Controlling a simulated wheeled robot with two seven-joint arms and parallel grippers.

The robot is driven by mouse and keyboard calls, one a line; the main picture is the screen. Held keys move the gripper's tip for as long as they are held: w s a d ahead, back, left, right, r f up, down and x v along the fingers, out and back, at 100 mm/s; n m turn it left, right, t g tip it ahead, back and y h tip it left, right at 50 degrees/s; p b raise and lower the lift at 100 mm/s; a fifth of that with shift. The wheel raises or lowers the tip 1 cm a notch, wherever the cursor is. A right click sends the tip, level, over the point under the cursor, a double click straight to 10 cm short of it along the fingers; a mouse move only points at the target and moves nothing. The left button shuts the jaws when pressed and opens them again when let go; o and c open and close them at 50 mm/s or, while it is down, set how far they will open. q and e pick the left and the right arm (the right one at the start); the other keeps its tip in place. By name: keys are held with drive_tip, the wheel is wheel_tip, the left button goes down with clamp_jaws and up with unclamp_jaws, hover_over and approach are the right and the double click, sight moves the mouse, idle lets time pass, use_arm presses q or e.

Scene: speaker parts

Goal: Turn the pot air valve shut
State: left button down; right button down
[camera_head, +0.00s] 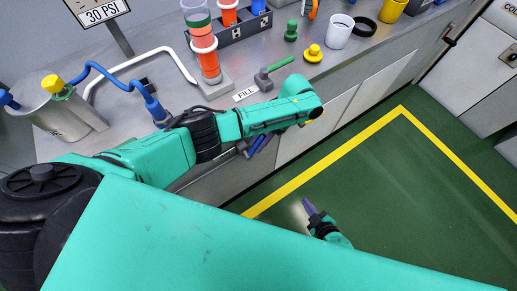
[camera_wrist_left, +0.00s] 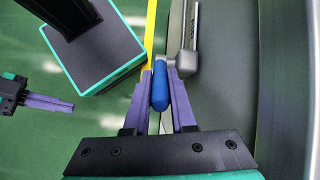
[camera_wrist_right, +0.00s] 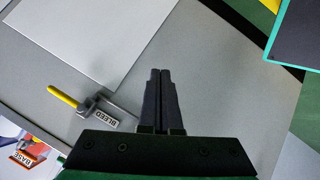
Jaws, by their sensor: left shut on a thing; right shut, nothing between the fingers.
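A small valve with a blue handle (camera_wrist_left: 161,92) and a grey metal body (camera_wrist_left: 187,62) sits at the edge of a grey surface in the left wrist view. My left gripper (camera_wrist_left: 160,78) is shut on the blue handle, one purple finger on each side. In the head view my left gripper (camera_head: 258,145) is at the counter's front face, partly hidden by my arm. My right gripper (camera_head: 309,207) is shut and empty over the green floor. It also shows in the left wrist view (camera_wrist_left: 70,106) and the right wrist view (camera_wrist_right: 160,72).
A metal pot (camera_head: 65,112) with a yellow knob (camera_head: 53,84) and blue hose stands at the counter's left. A green-handled lever (camera_head: 275,68) is behind the FILL label (camera_head: 245,93). A yellow lever (camera_wrist_right: 63,96) is beside a BLEED label (camera_wrist_right: 105,119). Floor right of the counter is clear.

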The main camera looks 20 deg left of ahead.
use_arm(q)
drive_tip(key=shift+w, duration=0.1)
use_arm(e)
drive_tip(key=s+a+r+n+t+y, duration=0.1)
drive_tip(key=a+r+n+t+y, duration=0.2)
drive_tip(key=a+r, duration=0.6)
drive_tip(key=s+a+r+n+y, duration=0.2)
drive_tip(key=a+r+n+y, duration=0.3)
drive_tip(key=r, duration=0.8)
drive_tip(key=w+a+f+m+h, duration=0.1)
drive_tip(key=w+a+f, duration=0.2)
drive_tip(key=w+a, duration=0.3)
drive_tip(key=w, duration=0.4)
drive_tip(key=shift+a, duration=0.3)
use_arm(q)
drive_tip(key=shift+r, duration=0.1)
use_arm(e)
drive_tip(key=shift+w+d+f, duration=0.35)
drive_tip(key=shift+w+f, duration=0.05)
